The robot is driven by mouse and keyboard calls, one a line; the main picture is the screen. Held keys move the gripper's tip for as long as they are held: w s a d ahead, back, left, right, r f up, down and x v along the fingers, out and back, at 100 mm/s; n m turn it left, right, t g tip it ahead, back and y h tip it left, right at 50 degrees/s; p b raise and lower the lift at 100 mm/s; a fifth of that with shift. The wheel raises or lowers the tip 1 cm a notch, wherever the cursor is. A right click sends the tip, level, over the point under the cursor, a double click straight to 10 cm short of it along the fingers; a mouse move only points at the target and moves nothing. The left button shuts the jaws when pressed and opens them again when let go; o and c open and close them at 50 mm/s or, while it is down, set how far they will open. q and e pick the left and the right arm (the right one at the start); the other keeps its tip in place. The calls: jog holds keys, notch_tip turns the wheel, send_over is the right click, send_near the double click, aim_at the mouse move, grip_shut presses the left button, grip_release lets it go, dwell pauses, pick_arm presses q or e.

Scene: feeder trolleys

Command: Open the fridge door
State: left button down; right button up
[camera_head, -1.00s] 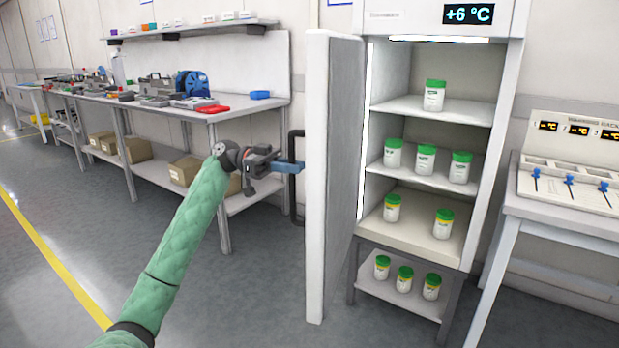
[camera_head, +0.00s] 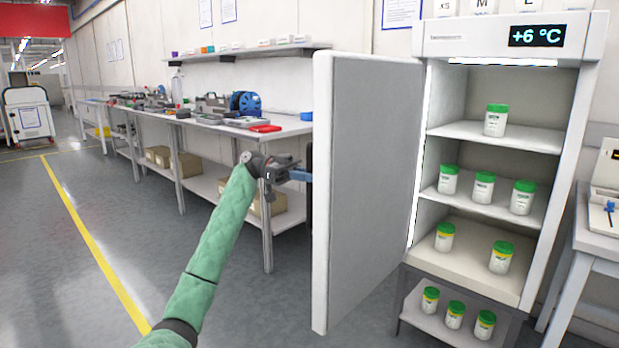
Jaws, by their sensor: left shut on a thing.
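The fridge (camera_head: 436,150) stands right of centre with a +6 °C display. Its door (camera_head: 365,190) is swung open to the left, and its inner face shows. My left gripper (camera_head: 304,175) is shut on the door's dark handle (camera_head: 309,190), which is mostly hidden behind the door's edge. Several white jars with green lids, such as this jar (camera_head: 496,120), stand on the fridge shelves. My right gripper is not in view.
A long workbench (camera_head: 290,126) with tools and boxes runs along the wall at left. A grey table (camera_head: 600,236) stands right of the fridge. Jars also stand on a low shelf (camera_head: 420,318) under it. The floor (camera_head: 70,270) at left is clear.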

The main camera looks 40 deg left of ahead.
pick_arm(q)
jog(key=c, duration=1.4)
grip_release()
jog(key=shift+d, duration=0.1)
jog(key=shift+c, duration=0.2)
jog(key=p+v, duration=0.1)
jog(key=v, duration=0.6)
jog(key=shift+a, duration=0.45)
